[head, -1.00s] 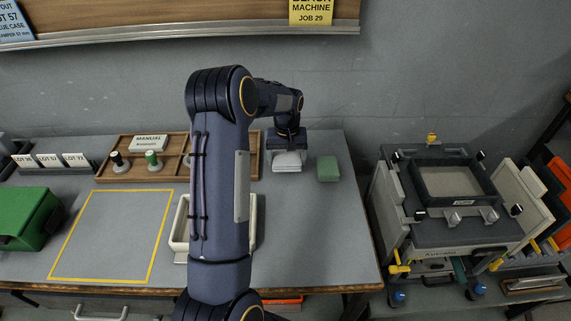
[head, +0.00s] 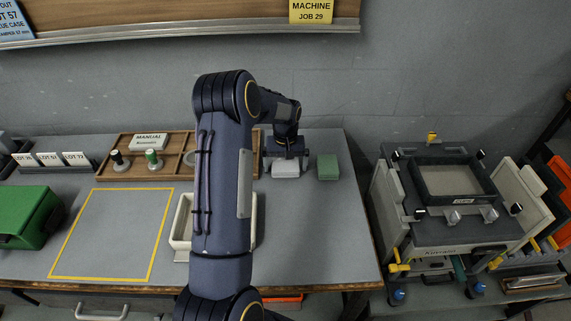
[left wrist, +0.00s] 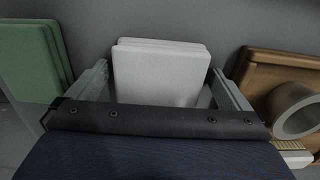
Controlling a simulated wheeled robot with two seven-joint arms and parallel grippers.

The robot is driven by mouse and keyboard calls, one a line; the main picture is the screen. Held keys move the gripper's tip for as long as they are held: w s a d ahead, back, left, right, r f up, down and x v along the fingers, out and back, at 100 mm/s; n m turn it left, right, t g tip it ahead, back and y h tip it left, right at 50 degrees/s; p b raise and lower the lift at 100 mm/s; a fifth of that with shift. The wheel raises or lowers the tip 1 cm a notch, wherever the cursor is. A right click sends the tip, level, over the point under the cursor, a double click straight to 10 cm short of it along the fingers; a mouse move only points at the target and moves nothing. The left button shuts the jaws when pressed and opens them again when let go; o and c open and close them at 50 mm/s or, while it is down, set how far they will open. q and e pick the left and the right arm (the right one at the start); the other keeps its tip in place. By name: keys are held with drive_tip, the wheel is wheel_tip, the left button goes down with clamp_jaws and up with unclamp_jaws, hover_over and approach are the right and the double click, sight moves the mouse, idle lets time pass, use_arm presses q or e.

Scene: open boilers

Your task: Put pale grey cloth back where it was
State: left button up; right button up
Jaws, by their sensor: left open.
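The pale grey cloth (head: 286,170) is a folded, block-like pad lying on the grey bench, just right of the wooden tray. In the left wrist view the pale cloth (left wrist: 162,75) stands between the two fingers. My left gripper (head: 287,158) is over the cloth's far part and hides some of it. The fingers of my left gripper (left wrist: 165,82) are spread, one on each side of the cloth, with a gap visible at least on the right. My right gripper is not in view.
A green folded cloth (head: 328,167) lies close on the right. The wooden tray (head: 115,170) with stamps is on the left. A pale bin (head: 182,222) sits partly behind my arm. A yellow-outlined area (head: 112,235) is empty. A machine (head: 450,200) stands further right.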

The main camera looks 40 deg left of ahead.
sight(286, 164)
use_arm(q)
drive_tip(key=s+d+r+m+t, duration=0.1)
drive_tip(key=s+d+r, duration=0.1)
drive_tip(key=r, duration=0.7)
drive_tip(key=s+d+r, duration=0.2)
drive_tip(key=r, duration=0.7)
drive_tip(key=s+d+r+m+t+h, duration=0.2)
drive_tip(key=s+d+r, duration=0.2)
drive_tip(key=s+d, duration=0.35)
drive_tip(key=s+d+f+m+t+h, duration=0.1)
drive_tip(key=s+d+f+m+t, duration=0.1)
drive_tip(key=s+d, duration=0.9)
drive_tip(key=s+m, duration=0.1)
drive_tip(key=s, duration=0.4)
drive_tip(key=shift+s+f+t+h, duration=0.25)
drive_tip(key=shift+f+t+h, duration=0.05)
drive_tip(key=shift+f+h, duration=0.1)
drive_tip(key=shift+d, duration=0.1)
